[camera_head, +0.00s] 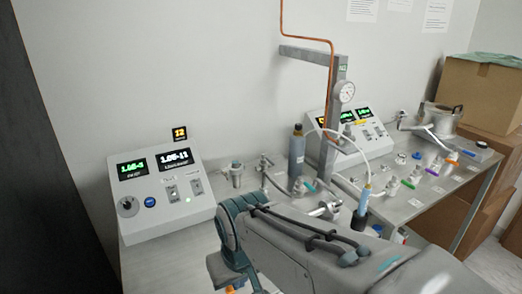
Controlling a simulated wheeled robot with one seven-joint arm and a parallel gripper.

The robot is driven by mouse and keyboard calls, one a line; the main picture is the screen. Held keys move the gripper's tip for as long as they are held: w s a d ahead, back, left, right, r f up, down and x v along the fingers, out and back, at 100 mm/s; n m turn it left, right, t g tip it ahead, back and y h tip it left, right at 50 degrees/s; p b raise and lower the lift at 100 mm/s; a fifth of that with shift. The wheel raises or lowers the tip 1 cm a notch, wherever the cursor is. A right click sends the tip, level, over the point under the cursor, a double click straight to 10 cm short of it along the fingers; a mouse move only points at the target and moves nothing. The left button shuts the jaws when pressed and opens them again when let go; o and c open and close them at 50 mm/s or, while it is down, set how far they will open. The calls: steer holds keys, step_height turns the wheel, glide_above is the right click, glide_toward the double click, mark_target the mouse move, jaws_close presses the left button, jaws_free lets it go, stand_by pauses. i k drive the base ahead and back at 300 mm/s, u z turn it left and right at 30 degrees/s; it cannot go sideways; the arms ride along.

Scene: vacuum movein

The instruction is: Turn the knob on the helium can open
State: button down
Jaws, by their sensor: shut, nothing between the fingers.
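A grey-blue cylinder (297,158) with a dark top stands upright on the bench behind my arm. A smaller light-blue and dark container (361,215) stands to its right, with a pale hose at its top; my arm covers part of its surroundings. No label is legible, so I cannot tell which is the helium can, and I cannot make out a knob on either. My arm fills the bottom centre, bent at a teal joint, with its far end running down out of the frame. My gripper is not visible.
A control box (165,195) with lit displays stands at the left. A grey post (336,120) with a gauge (345,92) rises mid-bench. A second display box (350,132) stands behind it. Several small valves (412,178) with coloured handles line the right. Cardboard boxes (481,94) stand far right.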

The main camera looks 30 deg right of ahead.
mark_target(298, 126)
steer(key=k, duration=1.3)
steer(key=z, duration=0.6)
steer(key=i, duration=0.45)
steer(key=z, duration=0.5)
steer(key=i, duration=0.85)
steer(key=u, duration=0.5)
